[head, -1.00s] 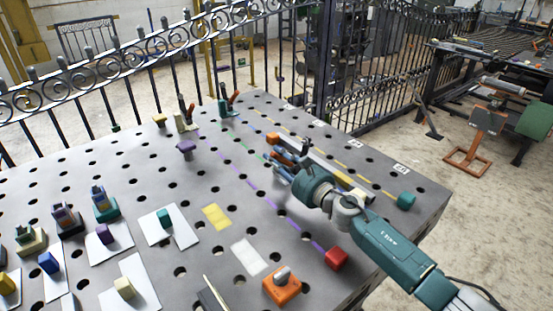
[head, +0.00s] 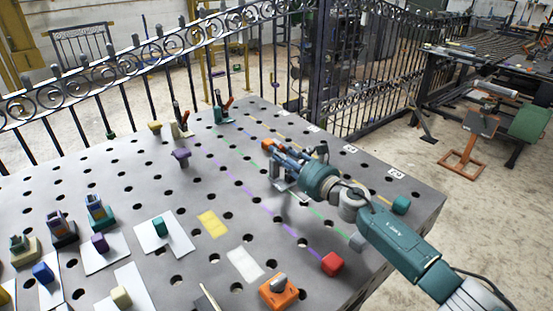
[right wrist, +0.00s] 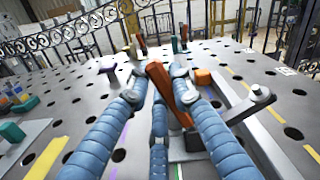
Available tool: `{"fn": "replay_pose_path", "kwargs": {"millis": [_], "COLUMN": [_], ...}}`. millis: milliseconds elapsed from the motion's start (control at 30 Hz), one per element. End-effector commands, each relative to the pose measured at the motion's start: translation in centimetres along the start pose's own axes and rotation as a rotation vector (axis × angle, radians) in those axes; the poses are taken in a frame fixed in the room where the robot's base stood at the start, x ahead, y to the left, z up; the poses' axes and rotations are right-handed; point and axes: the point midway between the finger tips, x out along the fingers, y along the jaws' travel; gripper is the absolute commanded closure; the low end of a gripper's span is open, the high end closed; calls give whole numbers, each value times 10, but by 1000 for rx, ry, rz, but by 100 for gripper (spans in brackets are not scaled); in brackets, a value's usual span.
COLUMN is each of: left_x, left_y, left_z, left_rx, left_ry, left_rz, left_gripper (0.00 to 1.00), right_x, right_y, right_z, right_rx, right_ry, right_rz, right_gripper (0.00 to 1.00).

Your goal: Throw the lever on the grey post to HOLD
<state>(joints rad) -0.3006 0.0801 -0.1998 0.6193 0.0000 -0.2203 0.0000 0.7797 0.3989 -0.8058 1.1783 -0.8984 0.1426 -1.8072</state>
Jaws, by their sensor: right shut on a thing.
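The grey post's base (head: 284,187) shows just below my right gripper (head: 279,160) in the head view; the gripper and arm hide most of the post. In the right wrist view, the tilted orange-brown lever (right wrist: 172,95) stands between the blue fingers of the right gripper (right wrist: 160,85). The right gripper is shut on this lever. A grey plate (right wrist: 188,155) with a green mark lies below the fingers. I cannot read a HOLD mark. My left gripper is not in view.
A beige post (head: 180,130) and a green post (head: 221,115) with levers stand farther back.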

Motion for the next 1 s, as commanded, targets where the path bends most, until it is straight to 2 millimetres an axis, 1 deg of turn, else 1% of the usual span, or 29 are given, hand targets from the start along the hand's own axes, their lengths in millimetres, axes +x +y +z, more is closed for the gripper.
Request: {"fn": "replay_pose_path", "kwargs": {"millis": [100, 333, 867, 967, 1000], "left_x": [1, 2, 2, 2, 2], "left_y": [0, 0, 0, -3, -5], "left_z": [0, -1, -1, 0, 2], "left_rx": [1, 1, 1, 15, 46], "left_ry": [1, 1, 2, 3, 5], "left_rz": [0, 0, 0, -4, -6], "left_gripper": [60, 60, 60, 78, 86], "right_x": [0, 0, 0, 0, 0], "right_y": [-7, -14, -16, -16, -16], "right_z": [-1, -1, -2, -2, -2], "right_rx": [67, 149, 174, 173, 173], "right_ry": [1, 1, 3, 3, 3], "right_rz": [-2, -1, 0, 0, 0], "right_gripper": [100, 100, 100, 100, 100]}}
